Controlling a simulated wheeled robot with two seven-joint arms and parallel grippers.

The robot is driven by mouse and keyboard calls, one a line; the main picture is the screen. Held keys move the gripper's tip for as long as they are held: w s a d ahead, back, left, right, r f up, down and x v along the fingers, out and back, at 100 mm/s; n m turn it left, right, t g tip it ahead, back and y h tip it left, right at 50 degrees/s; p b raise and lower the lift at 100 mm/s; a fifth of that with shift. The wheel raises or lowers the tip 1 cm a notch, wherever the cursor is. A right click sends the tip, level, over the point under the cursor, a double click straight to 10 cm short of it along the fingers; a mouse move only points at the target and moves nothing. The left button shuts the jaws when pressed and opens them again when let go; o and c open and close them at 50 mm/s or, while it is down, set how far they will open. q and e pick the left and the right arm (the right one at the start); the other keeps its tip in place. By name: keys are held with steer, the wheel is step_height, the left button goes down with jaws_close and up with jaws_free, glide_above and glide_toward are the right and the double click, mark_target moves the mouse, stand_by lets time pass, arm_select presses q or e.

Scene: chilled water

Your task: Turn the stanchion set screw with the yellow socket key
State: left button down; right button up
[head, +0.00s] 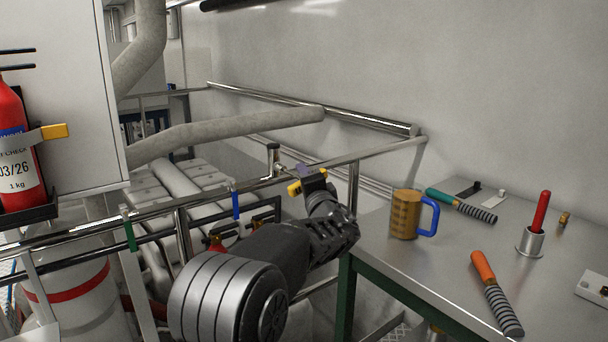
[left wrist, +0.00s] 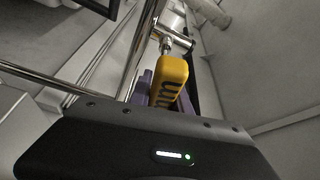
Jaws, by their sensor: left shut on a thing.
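The yellow socket key (head: 294,188) is held in my left gripper (head: 312,177) beside the rail. In the left wrist view its yellow handle (left wrist: 172,75) is between the purple fingers of the left gripper (left wrist: 163,92), with dark lettering on it. Its metal end points to the steel stanchion fitting (left wrist: 176,37) and overlaps it in the picture. I cannot tell whether the socket is seated on the set screw, which is hidden. In the head view the stanchion top (head: 272,158) stands just left of the gripper. My right gripper is not in view.
A steel bench (head: 445,262) at right holds a brown mug (head: 405,214) with a blue handle, an orange-handled tool (head: 484,268), a green-handled tool (head: 440,195) and a red-handled tool in a metal cup (head: 530,242). Handrails and a grey pipe (head: 230,134) run close to my left arm.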

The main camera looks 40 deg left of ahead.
arm_select(q)
steer(key=shift+m+p, duration=0.3)
stand_by(0.5)
steer(key=shift+m+g+h+p, duration=0.3)
steer(key=shift+m+p, duration=0.3)
steer(key=shift+p, duration=0.45)
steer(key=shift+m+p, duration=0.7)
steer(key=shift+p, duration=0.4)
